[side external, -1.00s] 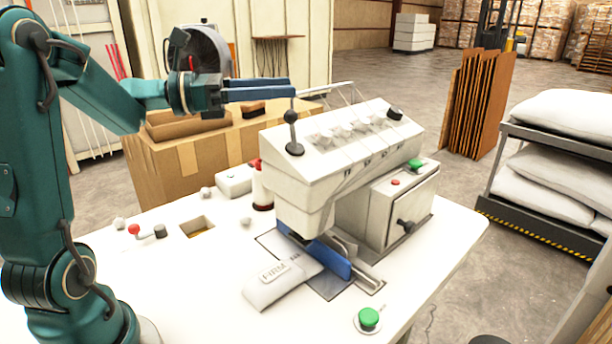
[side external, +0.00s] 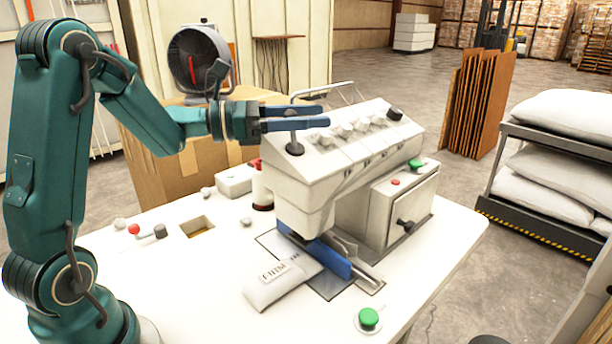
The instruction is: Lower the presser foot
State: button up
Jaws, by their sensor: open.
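The white sewing machine (side external: 345,150) stands on the white table. A dark lever (side external: 294,148) rises from the left end of its sloped top; its upper part and ball knob are mostly hidden by my fingers. My gripper (side external: 325,115) is open, its two blue fingers pointing right at knob height. The fingers appear to lie on either side of the lever's upper part; whether they touch it cannot be told. A blue plate (side external: 330,260) sits under the machine head, over the end of a white pillow (side external: 278,282) with a label. Whether this plate is the presser foot is unclear.
A thread spool (side external: 262,188) and a small white box (side external: 235,180) stand left of the machine. A red-knobbed piece (side external: 134,229) and a square opening (side external: 198,228) are on the left of the table. A green button (side external: 368,318) is at the front. A cardboard box (side external: 160,170) stands behind.

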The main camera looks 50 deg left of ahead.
grip_shut()
jog(key=shift+d, duration=0.1)
jog(key=shift+d+m+g+y, duration=0.3)
jog(key=shift+d+m+g, duration=0.2)
jog(key=shift+m, duration=0.4)
jog(key=shift+d+f+m+g+y, duration=0.25)
jog(key=shift+d+m+g+y, duration=0.25)
jog(key=shift+m, duration=0.4)
jog(key=shift+d+f+m+g+y, duration=0.2)
jog(key=shift+d+f+m+y, duration=0.15)
jog(key=shift+m+y, duration=0.25)
jog(key=shift+d+f+m+g+y, duration=0.25)
jog(key=shift+d+m+y, duration=0.1)
jog(key=shift+m+y, duration=0.2)
jog(key=shift+d+f+m+y, duration=0.15)
jog(key=shift+f+m+y, duration=0.1)
jog(key=shift+m+y, duration=0.15)
jog(key=shift+f, duration=0.1)
